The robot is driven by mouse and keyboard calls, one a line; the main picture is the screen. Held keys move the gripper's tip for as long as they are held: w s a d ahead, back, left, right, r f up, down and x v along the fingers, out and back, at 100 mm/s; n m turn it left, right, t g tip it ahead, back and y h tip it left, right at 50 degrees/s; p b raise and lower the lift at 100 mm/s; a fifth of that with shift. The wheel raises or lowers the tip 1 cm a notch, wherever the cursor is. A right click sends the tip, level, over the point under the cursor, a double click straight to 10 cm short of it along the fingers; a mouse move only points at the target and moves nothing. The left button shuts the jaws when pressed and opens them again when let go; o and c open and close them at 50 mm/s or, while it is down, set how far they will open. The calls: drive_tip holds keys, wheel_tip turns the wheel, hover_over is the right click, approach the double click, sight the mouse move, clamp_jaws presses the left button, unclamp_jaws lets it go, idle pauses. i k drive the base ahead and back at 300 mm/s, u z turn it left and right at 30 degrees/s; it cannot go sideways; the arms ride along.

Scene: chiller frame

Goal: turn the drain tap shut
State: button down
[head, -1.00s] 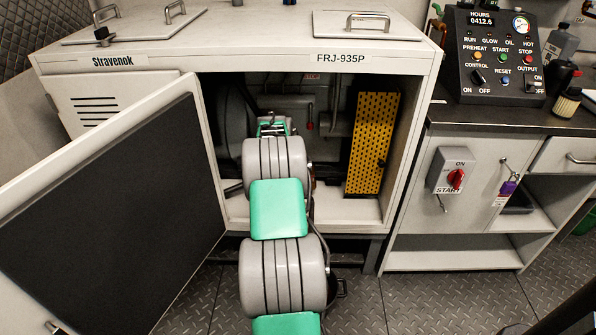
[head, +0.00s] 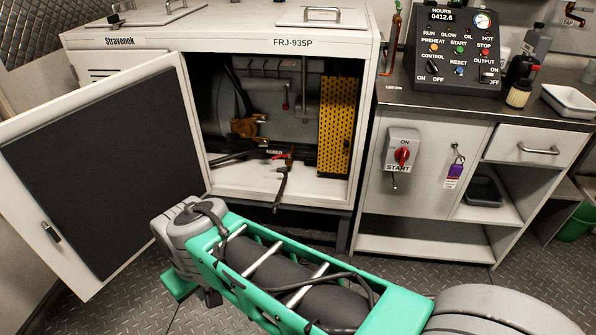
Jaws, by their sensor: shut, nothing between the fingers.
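What looks like the drain tap (head: 281,157) is low at the front of the open compartment of the white cabinet, in the head view. It has a small red lever, seen lying roughly level, and a brass-coloured body. A dark spout or hose (head: 281,186) hangs from it over the compartment's front lip. The tap is small here, so I cannot tell how far it is turned. My gripper is not in view. My arm is folded across the lower part of the picture, outside the compartment and apart from the tap.
The cabinet door (head: 100,165) stands open to the left. A yellow perforated panel (head: 338,130) stands right of the tap, and a brass fitting (head: 245,127) sits behind it. A workbench (head: 420,185) with a control box (head: 458,55) is at right. Floor shows below the cabinet.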

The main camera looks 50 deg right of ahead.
sight(288, 155)
drive_tip(key=z, duration=0.95)
drive_tip(key=i, duration=1)
drive_tip(key=u, duration=0.3)
